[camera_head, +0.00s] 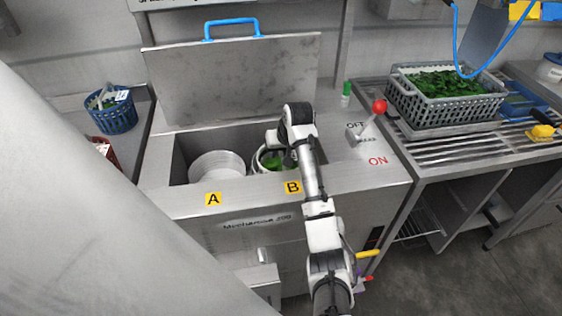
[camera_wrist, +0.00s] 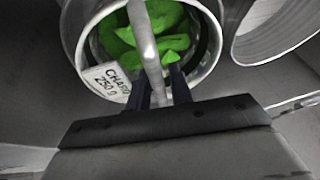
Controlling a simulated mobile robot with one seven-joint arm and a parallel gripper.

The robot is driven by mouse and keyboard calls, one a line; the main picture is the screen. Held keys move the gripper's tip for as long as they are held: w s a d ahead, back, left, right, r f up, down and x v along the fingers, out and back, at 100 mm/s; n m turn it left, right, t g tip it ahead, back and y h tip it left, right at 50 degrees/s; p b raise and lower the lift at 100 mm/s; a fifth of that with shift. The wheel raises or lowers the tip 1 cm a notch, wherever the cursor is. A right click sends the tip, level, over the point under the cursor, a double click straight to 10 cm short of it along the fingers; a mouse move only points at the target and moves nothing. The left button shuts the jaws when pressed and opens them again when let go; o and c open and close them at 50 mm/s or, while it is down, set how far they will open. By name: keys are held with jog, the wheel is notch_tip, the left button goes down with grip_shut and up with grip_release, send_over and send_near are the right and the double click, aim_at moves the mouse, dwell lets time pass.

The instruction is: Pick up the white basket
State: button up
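The white basket (camera_head: 263,163) sits in the sink over mark B, partly hidden by my arm. In the wrist view the white basket (camera_wrist: 210,62) is a round tub holding green leaves (camera_wrist: 163,40), with a tag (camera_wrist: 108,80) reading roughly "CHARD 250 g". Its pale handle (camera_wrist: 143,30) runs across the opening. My gripper (camera_wrist: 161,72) has its two dark fingers on either side of the handle, with a gap showing beside the right finger. In the head view my gripper is hidden behind my arm at the basket.
A second white round drum (camera_head: 218,165) stands in the sink over mark A. The raised lid (camera_head: 235,80) is behind. A red-knobbed lever (camera_head: 379,106) stands right of the sink. A grey crate of greens (camera_head: 445,110) and a blue basket (camera_head: 112,117) are at the sides.

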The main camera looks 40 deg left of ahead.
jog(key=shift+a+f, duration=0.1)
jog(key=shift+f, duration=0.2)
grip_shut()
jog(key=shift+r, duration=0.15)
dwell(1.1)
